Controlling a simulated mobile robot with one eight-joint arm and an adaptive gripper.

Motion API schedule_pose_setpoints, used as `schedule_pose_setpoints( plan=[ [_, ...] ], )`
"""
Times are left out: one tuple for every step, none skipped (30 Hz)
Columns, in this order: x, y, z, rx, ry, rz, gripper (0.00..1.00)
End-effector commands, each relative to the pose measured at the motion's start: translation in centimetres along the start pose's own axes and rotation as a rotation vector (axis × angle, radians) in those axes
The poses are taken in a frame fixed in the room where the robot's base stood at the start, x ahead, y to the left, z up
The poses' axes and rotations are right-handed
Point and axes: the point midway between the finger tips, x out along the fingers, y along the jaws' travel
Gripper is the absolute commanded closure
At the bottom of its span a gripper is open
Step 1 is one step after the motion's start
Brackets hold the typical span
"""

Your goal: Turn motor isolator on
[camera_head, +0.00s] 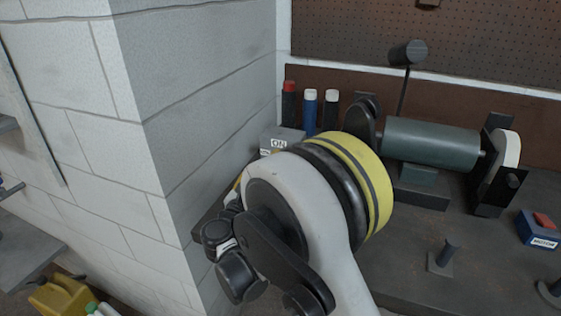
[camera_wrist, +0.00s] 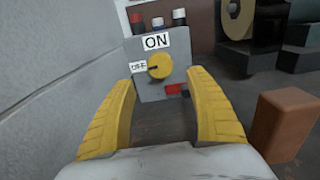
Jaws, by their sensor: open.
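The motor isolator is a grey box (camera_wrist: 152,100) with a yellow round knob (camera_wrist: 160,66) on its face, seen in the wrist view. An ON label sits above the knob and an OFF label at its left. A dark mark on the knob points left toward OFF. The box also shows in the head view (camera_head: 279,140), mostly hidden behind my arm. My gripper (camera_wrist: 158,90) is open in the wrist view, its yellow fingers either side of the box's front. The knob shows between the fingers, and I see no contact. In the head view the gripper is largely hidden by my arm.
A bench grinder (camera_head: 430,143) stands on the bench at right. A blue box labelled MOTOR (camera_head: 541,229) with a red switch is at far right. Several capped bottles (camera_head: 310,109) stand behind the isolator. A white block wall (camera_head: 200,90) is close at left. A brown block (camera_wrist: 283,125) is right of the gripper.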

Motion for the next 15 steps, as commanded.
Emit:
schedule_pose_setpoints(
  plan=[
    [1.1, -0.2, -0.3, 0.001, 0.000, -0.004, 0.36],
    [1.7, -0.2, -0.3, 0.001, 0.001, -0.004, 0.36],
    [2.6, -0.2, -0.3, 0.002, 0.001, -0.004, 0.36],
    [3.2, -0.2, -0.3, 0.002, 0.001, -0.005, 0.36],
    [3.8, -0.2, -0.3, 0.002, 0.001, -0.004, 0.36],
    [4.6, -0.1, -0.3, 0.002, 0.001, -0.004, 0.36],
    [5.2, -0.1, -0.3, 0.002, 0.001, -0.004, 0.36],
    [5.7, -0.2, -0.3, 0.003, 0.002, -0.004, 0.36],
    [6.4, -0.2, -0.3, 0.003, 0.002, -0.003, 0.36],
    [6.8, -0.1, -0.3, 0.003, 0.002, -0.003, 0.36],
    [7.1, -0.1, -0.3, 0.003, 0.002, -0.003, 0.36],
    [7.6, -0.1, -0.2, 0.003, 0.002, -0.003, 0.36],
    [7.9, -0.1, -0.2, 0.003, 0.002, -0.002, 0.36],
    [8.1, -0.1, -0.2, 0.003, 0.002, -0.002, 0.36],
    [8.3, -0.1, -0.1, 0.003, 0.002, -0.002, 0.36]
  ],
)
